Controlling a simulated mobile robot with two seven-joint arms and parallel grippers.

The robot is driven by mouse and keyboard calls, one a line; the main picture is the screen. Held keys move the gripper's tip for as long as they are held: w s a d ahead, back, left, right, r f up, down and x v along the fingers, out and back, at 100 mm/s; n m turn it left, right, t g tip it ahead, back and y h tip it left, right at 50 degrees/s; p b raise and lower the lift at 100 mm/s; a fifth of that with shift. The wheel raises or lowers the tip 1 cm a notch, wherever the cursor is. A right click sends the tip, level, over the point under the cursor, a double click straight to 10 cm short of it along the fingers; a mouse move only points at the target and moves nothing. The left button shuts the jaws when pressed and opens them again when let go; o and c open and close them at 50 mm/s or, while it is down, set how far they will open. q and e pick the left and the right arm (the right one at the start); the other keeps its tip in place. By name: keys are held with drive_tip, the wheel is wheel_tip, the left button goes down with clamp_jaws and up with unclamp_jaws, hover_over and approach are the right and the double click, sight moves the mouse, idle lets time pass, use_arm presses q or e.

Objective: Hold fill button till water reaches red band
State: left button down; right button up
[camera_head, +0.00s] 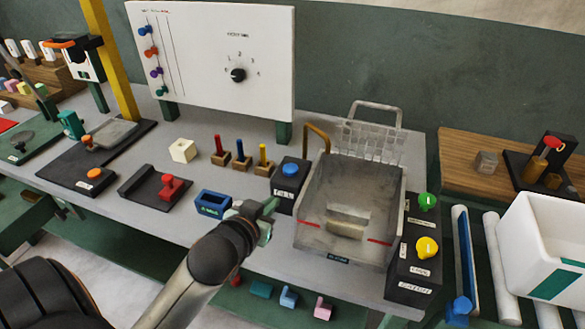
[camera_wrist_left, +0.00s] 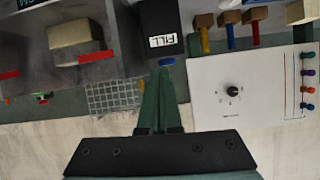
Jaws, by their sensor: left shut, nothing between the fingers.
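The fill box (camera_head: 287,196) is dark with a blue button (camera_head: 290,169) on top. In the left wrist view its FILL label (camera_wrist_left: 162,41) and the blue button (camera_wrist_left: 166,62) show just beyond my fingertips. The clear tank (camera_head: 312,190) stands right of it, with a red band (camera_head: 380,240) low on its walls and a pale block (camera_head: 346,229) inside. I cannot make out a water surface. My left gripper (camera_head: 270,205) is shut and empty, in front of the fill box and below the button in the head view; it also shows in the left wrist view (camera_wrist_left: 164,72). Contact with the button is unclear. My right gripper is out of view.
A wire basket (camera_head: 370,135) stands at the tank's back. A dark box with green and yellow knobs (camera_head: 427,247) is right of the tank. A white panel (camera_head: 215,60) stands behind.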

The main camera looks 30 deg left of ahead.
use_arm(q)
wheel_tip(320, 180, up, 6)
drive_tip(key=w+a+t, duration=0.1)
drive_tip(key=w+t, duration=0.1)
drive_tip(key=shift+w+a+f+n+y, duration=0.15)
drive_tip(key=shift+w+f+n+y, duration=0.1)
drive_tip(key=shift+n+y, duration=0.15)
hover_over(288, 179)
wheel_tip(288, 179, down, 2)
drive_tip(key=shift+f+p, duration=0.1)
drive_tip(key=shift+p, duration=0.35)
wheel_tip(288, 179, down, 3)
drive_tip(key=shift+r, duration=0.15)
drive_tip(key=shift+f, duration=0.75)
